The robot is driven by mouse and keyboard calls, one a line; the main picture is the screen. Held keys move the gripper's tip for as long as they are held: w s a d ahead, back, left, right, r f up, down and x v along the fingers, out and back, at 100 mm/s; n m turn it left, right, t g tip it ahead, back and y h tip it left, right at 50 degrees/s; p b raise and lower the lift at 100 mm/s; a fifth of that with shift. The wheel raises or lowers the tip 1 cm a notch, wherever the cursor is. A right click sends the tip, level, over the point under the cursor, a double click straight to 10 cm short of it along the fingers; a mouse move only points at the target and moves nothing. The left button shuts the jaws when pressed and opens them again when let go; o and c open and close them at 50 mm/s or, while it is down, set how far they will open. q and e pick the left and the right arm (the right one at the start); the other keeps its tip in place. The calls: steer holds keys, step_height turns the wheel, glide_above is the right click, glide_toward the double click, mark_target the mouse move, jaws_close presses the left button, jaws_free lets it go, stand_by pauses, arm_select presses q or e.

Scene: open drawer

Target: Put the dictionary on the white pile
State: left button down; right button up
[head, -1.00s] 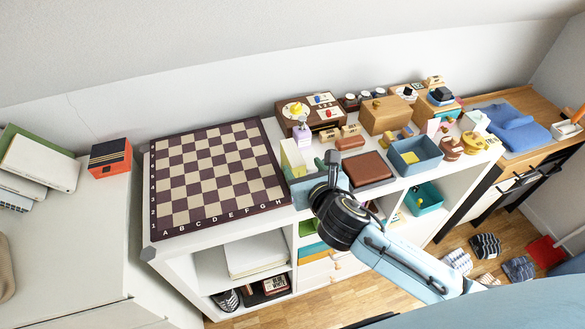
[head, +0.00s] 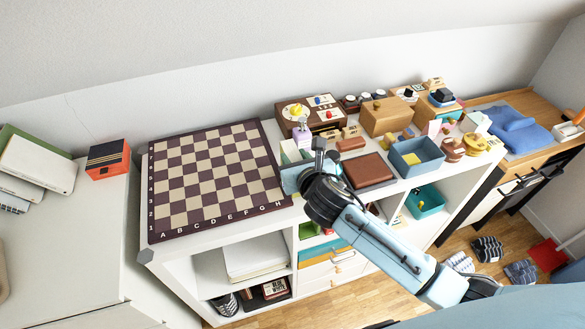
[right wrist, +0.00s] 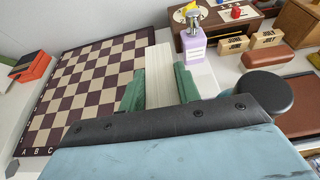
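A cream block with a pale top, probably the dictionary, shows between the green fingers of my right gripper in the right wrist view (right wrist: 159,78). It stands on the white shelf top beside the chessboard, and only a little shows in the head view (head: 289,149). My right gripper (head: 300,165) is over it, one finger on each side; whether they press on it I cannot tell. A pile of white books or folders (head: 255,259) lies in the shelf compartment below. Another stack with a white top book (head: 40,163) is at far left. My left gripper is not in view.
The chessboard (head: 213,172) lies just left of the gripper. An orange-black box (head: 108,160) sits on the left cabinet.

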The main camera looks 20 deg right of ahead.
jaws_close()
